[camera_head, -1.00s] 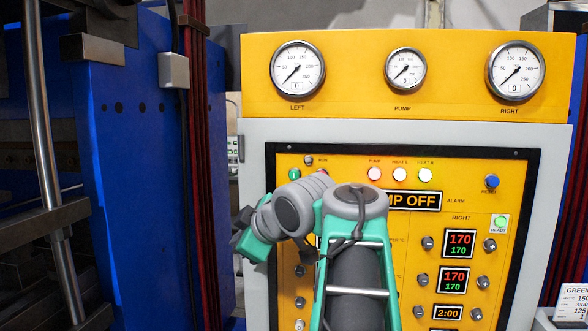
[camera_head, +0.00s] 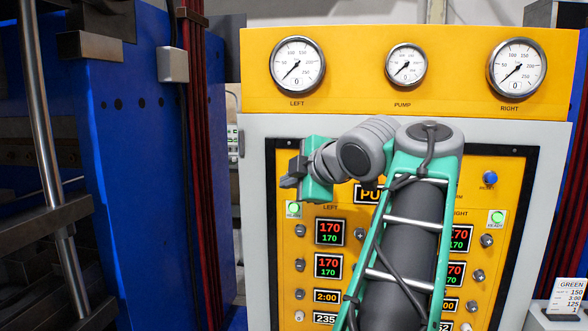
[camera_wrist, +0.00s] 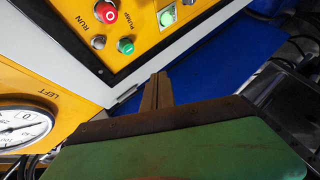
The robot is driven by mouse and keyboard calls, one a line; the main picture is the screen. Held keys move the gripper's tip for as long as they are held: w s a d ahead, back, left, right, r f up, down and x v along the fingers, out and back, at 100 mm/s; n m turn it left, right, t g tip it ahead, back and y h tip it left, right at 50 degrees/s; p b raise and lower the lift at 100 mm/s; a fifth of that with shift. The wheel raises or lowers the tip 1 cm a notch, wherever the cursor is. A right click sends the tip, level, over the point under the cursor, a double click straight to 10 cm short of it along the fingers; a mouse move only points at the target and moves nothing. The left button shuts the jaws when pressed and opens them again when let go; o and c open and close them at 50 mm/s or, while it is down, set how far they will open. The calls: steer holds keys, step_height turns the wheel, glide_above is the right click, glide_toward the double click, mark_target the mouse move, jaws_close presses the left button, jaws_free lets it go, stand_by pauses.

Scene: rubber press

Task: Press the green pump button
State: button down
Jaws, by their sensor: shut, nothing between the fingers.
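The green pump button (camera_wrist: 125,46) shows in the wrist view on the yellow panel, beside the label PUMP and a red button (camera_wrist: 105,12). In the head view my gripper and wrist hide it. My gripper (camera_head: 286,182) is at the upper left of the control panel; its shut fingers (camera_wrist: 158,80) also show in the wrist view. There they appear over the panel's grey edge, below and right of the green button in the picture, with a visible gap between. Nothing is held.
A yellow header with three gauges, including the left gauge (camera_head: 297,65), tops the grey cabinet (camera_head: 255,145). A blue press frame (camera_head: 150,180) stands left. My arm covers the panel's middle and part of the PUMP display (camera_head: 368,194). A lit left ready lamp (camera_head: 293,209) is below my gripper.

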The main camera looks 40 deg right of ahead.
steer(key=shift+w+d+p, duration=0.4)
steer(key=shift+w+d, duration=0.5)
steer(key=shift+d, duration=0.25)
steer(key=shift+w+d+p, duration=0.4)
steer(key=shift+w+d, duration=0.45)
steer(key=shift+d, duration=0.25)
steer(key=shift+w+d, duration=0.2)
steer(key=shift+d, duration=0.1)
steer(key=shift+w+d+p, duration=0.5)
steer(key=shift+d+p, duration=0.05)
steer(key=shift+d, duration=0.15)
stand_by(1.3)
steer(key=shift+s+a, duration=0.1)
steer(key=shift+s+a+b, duration=0.65)
steer(key=shift+a+b, duration=0.05)
steer(key=shift+a, duration=0.15)
